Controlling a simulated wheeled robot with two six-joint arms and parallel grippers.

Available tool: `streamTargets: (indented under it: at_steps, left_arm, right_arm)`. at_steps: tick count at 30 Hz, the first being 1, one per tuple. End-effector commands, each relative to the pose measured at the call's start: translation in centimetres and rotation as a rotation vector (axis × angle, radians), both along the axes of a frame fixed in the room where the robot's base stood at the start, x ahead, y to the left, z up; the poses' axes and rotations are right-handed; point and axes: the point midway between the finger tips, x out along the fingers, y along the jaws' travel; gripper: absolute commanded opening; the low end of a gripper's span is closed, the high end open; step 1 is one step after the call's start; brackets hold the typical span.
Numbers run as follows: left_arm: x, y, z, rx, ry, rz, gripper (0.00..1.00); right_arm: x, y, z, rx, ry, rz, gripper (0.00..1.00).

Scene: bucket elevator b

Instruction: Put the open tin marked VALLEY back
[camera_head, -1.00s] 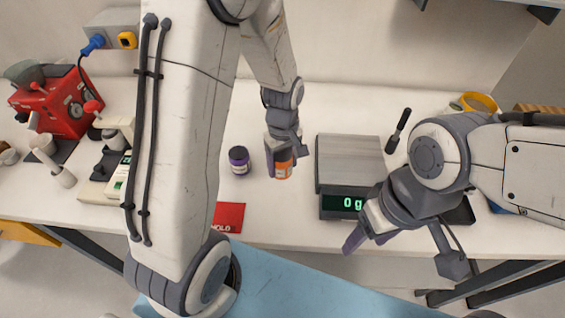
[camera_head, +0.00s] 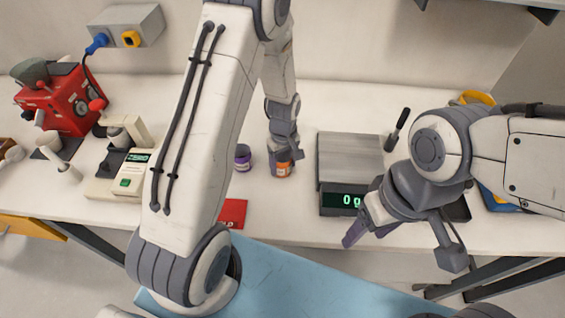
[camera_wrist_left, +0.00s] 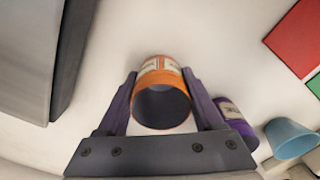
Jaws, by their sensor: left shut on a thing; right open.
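An orange tin with a pale label (camera_head: 281,171) is between the fingers of my left gripper (camera_head: 284,158), which is shut on it. In the left wrist view the tin (camera_wrist_left: 163,72) shows its open, dark mouth towards the camera. Its label is too small to read. It is upright at the bench surface; I cannot tell whether it touches. A purple tin (camera_head: 242,158) stands just left of it, and shows beside the right finger in the left wrist view (camera_wrist_left: 237,123). My right gripper (camera_head: 362,232) is open and empty at the bench's front edge.
A scale (camera_head: 349,160) with a steel plate stands right of the orange tin, its display partly hidden. A red card (camera_head: 233,213) marked HOLD lies at the front. A red machine (camera_head: 62,100) and a second device (camera_head: 122,180) stand left. The bench behind the tins is clear.

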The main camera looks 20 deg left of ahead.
Motion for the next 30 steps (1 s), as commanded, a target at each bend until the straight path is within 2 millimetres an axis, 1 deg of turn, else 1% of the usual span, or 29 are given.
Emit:
streamTargets:
  at_steps: [2,3,4,5,13,16,17,20,22,30]
  left_arm:
    - [0.0,0.0,-0.4,0.0,0.0,0.0,0.0]
    - [0.0,0.0,-0.2,0.0,0.0,0.0,0.83]
    - [0.0,0.0,-0.2,0.0,0.0,0.0,0.95]
    - [0.0,0.0,-0.2,0.0,0.0,0.0,0.98]
    - [0.0,0.0,-0.2,0.0,0.0,0.0,0.98]
    - [0.0,0.0,0.3,-0.001,-0.001,0.0,0.98]
    - [0.1,0.0,0.4,0.0,-0.003,0.0,0.98]
    - [0.1,0.0,1.6,0.0,-0.005,0.0,0.98]
    - [0.1,0.0,2.9,0.0,-0.006,0.0,0.98]
    - [0.1,0.0,8.6,0.0,-0.008,0.0,0.98]
  right_arm:
    - [0.0,0.0,-0.3,0.0,0.0,0.0,0.63]
    - [0.0,0.0,-0.2,0.0,0.0,0.0,0.63]
    - [0.0,0.0,-0.2,0.0,0.0,0.0,0.63]
    - [0.0,0.0,-0.2,0.0,0.0,0.0,0.63]
    - [0.0,0.0,-0.1,0.0,0.0,0.0,0.63]
    - [0.0,0.0,0.2,0.0,0.0,0.0,0.63]
    - [0.0,0.0,-0.1,0.0,0.0,0.0,0.63]
    - [0.0,0.0,-0.4,0.0,0.0,0.0,0.63]
    - [0.0,0.0,-0.7,0.0,0.0,0.0,0.63]
    - [0.0,0.0,-1.7,0.0,0.0,0.001,0.63]
